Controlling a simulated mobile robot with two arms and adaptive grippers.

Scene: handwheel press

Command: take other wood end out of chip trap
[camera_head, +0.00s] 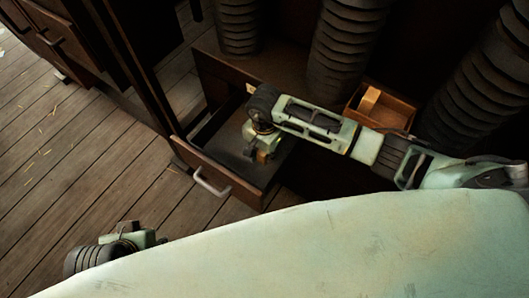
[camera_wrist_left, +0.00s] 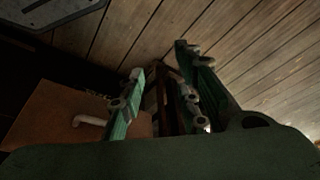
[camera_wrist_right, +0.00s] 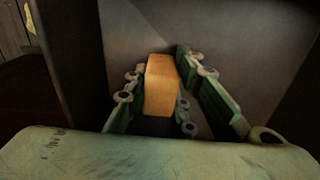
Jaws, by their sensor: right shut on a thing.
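The chip trap is an open dark drawer (camera_head: 225,185) with a pale handle, low at the front of the cabinet. My right gripper (camera_head: 259,153) reaches down into it from the right. It is shut on a wood end (camera_wrist_right: 160,88), an orange-tan block between its fingers in the right wrist view. The block's lower part is hidden by the gripper body. Another wood end (camera_head: 369,100) stands in a small wooden box (camera_head: 396,109) to the right of the drawer. My left gripper (camera_wrist_left: 167,88) is open and empty, above the floor left of my body.
Several dark ribbed columns (camera_head: 345,45) rise behind my right arm and beside the small box. A drawer cabinet (camera_head: 65,35) stands at the upper left. The plank floor (camera_head: 75,150) is clear apart from scattered shavings.

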